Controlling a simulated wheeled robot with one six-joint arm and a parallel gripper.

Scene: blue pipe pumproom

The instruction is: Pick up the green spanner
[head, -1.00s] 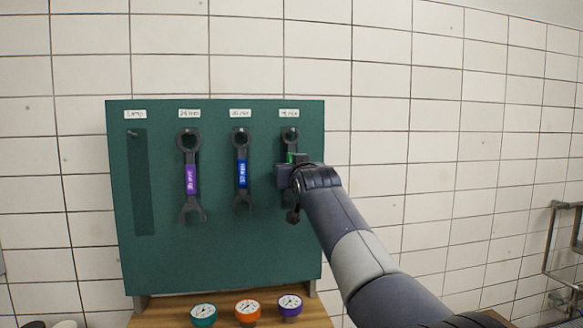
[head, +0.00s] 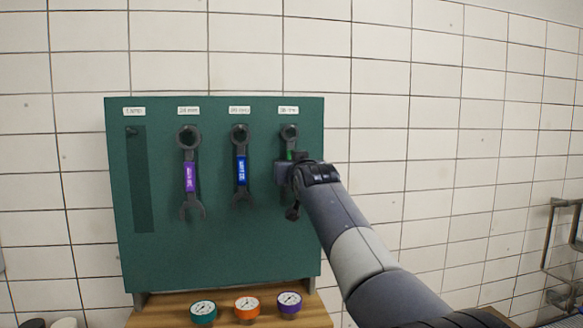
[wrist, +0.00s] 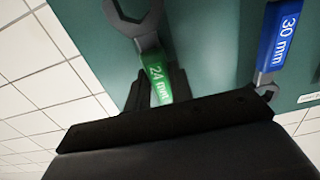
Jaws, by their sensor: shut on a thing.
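The green spanner (head: 289,132) is upright at the rightmost place on the dark green tool board (head: 220,262). Its dark ring end shows below the label in the head view; most of its handle is hidden by my gripper. My gripper (head: 290,158) is shut on its handle. In the wrist view, the green sleeve marked 24 mm (wrist: 158,84) sits at the dark fingers (wrist: 157,95). I cannot tell whether the ring is clear of its peg.
A blue-sleeved spanner (head: 241,170) marked 30 mm hangs close to the left, with a purple-sleeved spanner (head: 190,176) beyond it. The leftmost place (head: 143,180) is empty. Teal, orange and purple gauges (head: 247,309) stand on the wooden ledge (head: 315,314) below.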

